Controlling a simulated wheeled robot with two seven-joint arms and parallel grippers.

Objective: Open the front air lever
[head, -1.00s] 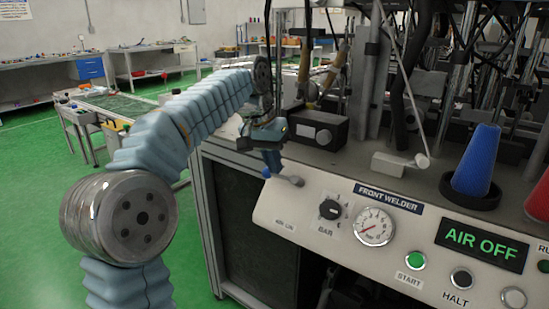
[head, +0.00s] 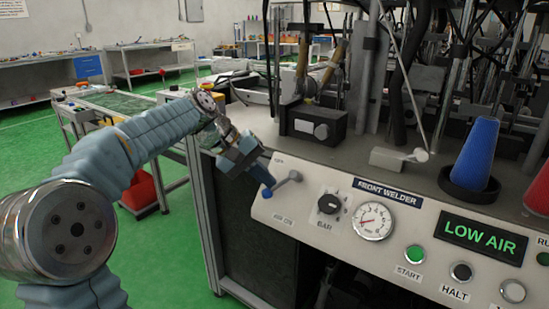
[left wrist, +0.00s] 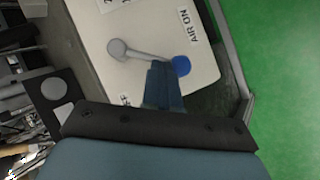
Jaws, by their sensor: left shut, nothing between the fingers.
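The front air lever is a grey arm on a round grey hub (head: 295,176), with a blue knob (head: 267,193) at its end. It sits on the sloped panel and points left and down. In the left wrist view its knob (left wrist: 181,65) lies between the AIR ON label (left wrist: 188,27) and the partly hidden OFF label. My left gripper (head: 260,178) is shut and empty, its fingertips (left wrist: 164,72) at the arm beside the knob, on the OFF side. Contact is hard to tell. My right gripper is not in view.
The FRONT WELDER panel carries a black BAR knob (head: 329,204), a gauge (head: 372,221), several buttons and a display (head: 481,238) reading LOW AIR. A black box (head: 314,122) stands behind the lever. Green floor is open at left.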

